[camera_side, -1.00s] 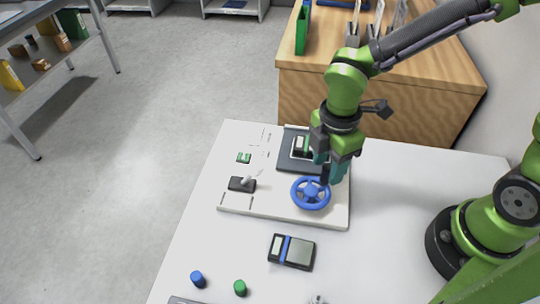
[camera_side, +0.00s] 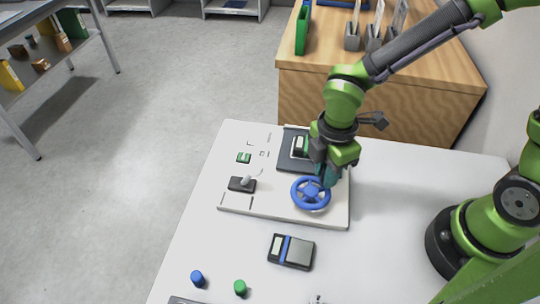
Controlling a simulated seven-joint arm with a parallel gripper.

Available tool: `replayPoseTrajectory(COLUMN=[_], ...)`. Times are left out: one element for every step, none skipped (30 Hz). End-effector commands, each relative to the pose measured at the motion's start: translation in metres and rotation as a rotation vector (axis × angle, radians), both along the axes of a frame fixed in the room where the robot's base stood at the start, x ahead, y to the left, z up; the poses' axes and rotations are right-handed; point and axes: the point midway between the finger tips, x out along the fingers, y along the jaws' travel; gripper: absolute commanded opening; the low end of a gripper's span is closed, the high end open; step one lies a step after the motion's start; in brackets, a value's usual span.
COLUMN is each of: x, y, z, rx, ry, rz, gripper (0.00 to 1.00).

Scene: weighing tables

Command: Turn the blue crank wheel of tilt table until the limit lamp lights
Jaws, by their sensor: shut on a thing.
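The blue crank wheel (camera_side: 311,194) lies flat at the front right of a white board (camera_side: 270,212) on the white table. My gripper (camera_side: 326,182) reaches down from above at the wheel's upper right rim and is shut there. Its fingertips are partly hidden and small, but they meet the wheel. A dark plate (camera_side: 288,165), probably the tilt table, sits behind the wheel with a small device on it, partly hidden by my gripper. I cannot make out a lit lamp.
A black switch box with a grey lever (camera_side: 243,184) and a small green part (camera_side: 244,157) are on the board's left. A scale (camera_side: 291,252), a blue cylinder (camera_side: 198,279) and a green cylinder (camera_side: 240,288) stand in front. A wooden cabinet (camera_side: 375,105) is behind.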

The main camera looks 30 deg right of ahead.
Motion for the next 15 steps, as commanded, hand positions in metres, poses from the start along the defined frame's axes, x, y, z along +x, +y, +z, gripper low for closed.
replayPoseTrajectory(x=[-0.0009, -0.0019, -0.0035, -0.0047, -0.0057, -0.0071, -0.0080, -0.0087, -0.0092, -0.0095, -0.0097, -0.0099, -0.0099, -0.0098, -0.0097], y=[0.0002, 0.0004, 0.0006, 0.0006, 0.0008, 0.0010, 0.0012, 0.0014, 0.0014, 0.0013, 0.0013, 0.0014, 0.0014, 0.0013, 0.0012], z=[0.0005, 0.0006, 0.0007, 0.0007, 0.0006, 0.0005, 0.0006, 0.0006, 0.0007, 0.0007, 0.0008, 0.0008, 0.0008, 0.0008, 0.0008], rx=[0.000, 0.000, 0.000, -0.001, -0.001, -0.001, 0.000, 0.000, 0.000, 0.000, 0.000, 0.001, 0.001, 0.001, 0.001], ry=[-0.001, -0.002, -0.002, -0.002, -0.002, -0.002, -0.001, -0.002, -0.002, -0.002, -0.002, -0.002, -0.001, -0.001, -0.001], rz=[-0.022, -0.046, -0.085, -0.116, -0.146, -0.185, -0.211, -0.232, -0.256, -0.268, -0.278, -0.284, -0.286, -0.286, -0.286], gripper=[0.00, 0.00, 0.00, 0.00, 0.00, 0.00, 0.00, 0.00, 0.00, 0.00, 0.00, 0.00, 0.00, 0.00, 0.00])
